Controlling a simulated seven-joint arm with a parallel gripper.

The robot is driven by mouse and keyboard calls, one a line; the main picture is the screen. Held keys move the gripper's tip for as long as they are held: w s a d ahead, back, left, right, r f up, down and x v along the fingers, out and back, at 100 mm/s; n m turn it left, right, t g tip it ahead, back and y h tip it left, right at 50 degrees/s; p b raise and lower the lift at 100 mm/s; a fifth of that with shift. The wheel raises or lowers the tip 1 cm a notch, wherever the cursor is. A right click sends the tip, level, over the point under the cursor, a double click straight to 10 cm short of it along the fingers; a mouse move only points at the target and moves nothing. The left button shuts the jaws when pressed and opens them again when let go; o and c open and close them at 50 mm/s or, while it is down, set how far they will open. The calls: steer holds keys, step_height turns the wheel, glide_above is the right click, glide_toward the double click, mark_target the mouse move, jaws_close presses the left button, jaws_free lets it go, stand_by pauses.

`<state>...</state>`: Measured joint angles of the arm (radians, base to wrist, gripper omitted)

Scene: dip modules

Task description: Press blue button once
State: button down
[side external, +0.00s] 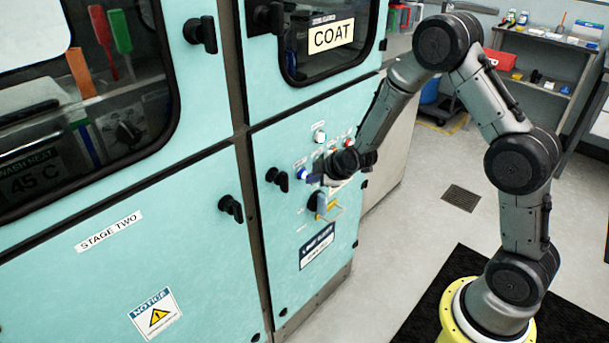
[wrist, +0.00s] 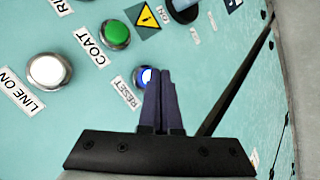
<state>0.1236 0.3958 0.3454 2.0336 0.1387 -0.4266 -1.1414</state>
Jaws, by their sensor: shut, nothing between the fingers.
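The blue button (side external: 301,173) is on the teal panel under the COAT window in the side view. In the wrist view the blue button (wrist: 146,75) has a bright white centre and a blue rim, beside a RESET label. My gripper (side external: 315,178) is shut and empty, with its tips close to the button at the panel. In the wrist view the shut fingers of my gripper (wrist: 163,73) overlap the button's right edge. I cannot tell whether the tips touch it.
A white LINE ON button (wrist: 50,71) and a green COAT button (wrist: 115,35) sit near the blue one. A black knob (side external: 278,178) sticks out left of the buttons. A dark switch (side external: 316,203) with yellow parts is below. Open floor lies right of the cabinet.

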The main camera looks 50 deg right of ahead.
steer(key=shift+w, duration=0.45)
stand_by(0.6)
steer(key=shift+s, duration=0.85)
steer(key=shift+s, duration=0.1)
steer(key=s, duration=0.4)
steer(key=shift+s, duration=0.4)
steer(key=shift+a+r, duration=0.1)
